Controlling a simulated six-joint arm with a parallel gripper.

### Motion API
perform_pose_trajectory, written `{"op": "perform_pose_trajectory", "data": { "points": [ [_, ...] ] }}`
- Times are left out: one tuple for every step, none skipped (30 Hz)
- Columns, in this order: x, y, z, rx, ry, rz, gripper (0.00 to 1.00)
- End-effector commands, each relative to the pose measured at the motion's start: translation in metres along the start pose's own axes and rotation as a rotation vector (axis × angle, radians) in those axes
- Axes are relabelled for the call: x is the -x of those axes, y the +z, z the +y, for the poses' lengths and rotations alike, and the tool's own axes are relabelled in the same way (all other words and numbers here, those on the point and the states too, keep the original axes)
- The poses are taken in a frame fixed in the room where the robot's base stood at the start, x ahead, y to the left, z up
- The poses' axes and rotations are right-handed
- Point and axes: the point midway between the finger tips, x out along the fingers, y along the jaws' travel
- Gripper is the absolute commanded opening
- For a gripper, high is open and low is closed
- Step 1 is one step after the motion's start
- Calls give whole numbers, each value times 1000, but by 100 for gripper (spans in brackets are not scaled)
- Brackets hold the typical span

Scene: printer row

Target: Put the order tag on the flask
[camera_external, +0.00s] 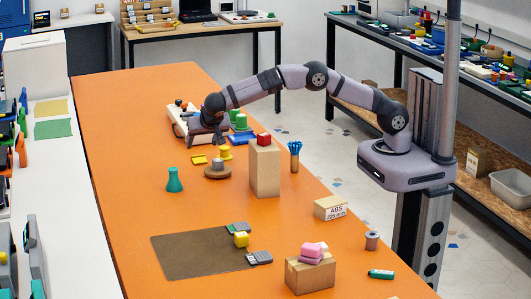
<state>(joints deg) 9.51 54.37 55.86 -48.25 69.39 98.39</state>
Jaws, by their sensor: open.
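A tall cardboard box (265,172) with a red block on top stands right of the flask. A brown mat (195,258) lies in front. The table left of the flask is clear.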

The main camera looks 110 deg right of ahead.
Motion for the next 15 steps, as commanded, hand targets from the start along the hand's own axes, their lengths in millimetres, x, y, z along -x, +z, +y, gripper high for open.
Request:
{"op": "perform_pose_trajectory", "data": {
  "points": [
    [-5,5,0,1,2,0,59],
    [-7,6,0,0,1,0,59],
    [-8,8,0,-1,0,0,59],
    [-8,8,0,-1,0,0,59],
    [-9,8,0,-1,0,0,59],
    [-10,8,0,-1,0,0,59],
    [-12,8,0,-1,1,0,59],
    [-14,8,0,0,1,0,59],
    [-17,8,0,0,2,-1,59],
    [-19,7,1,0,2,-1,59],
    [-22,7,1,-1,2,-1,59],
    [-25,7,0,-1,2,-1,59],
    [-27,7,0,-1,1,-1,59],
    [-28,7,0,-1,1,-1,59],
    [-29,8,0,-1,1,-1,59]
  ]
}}
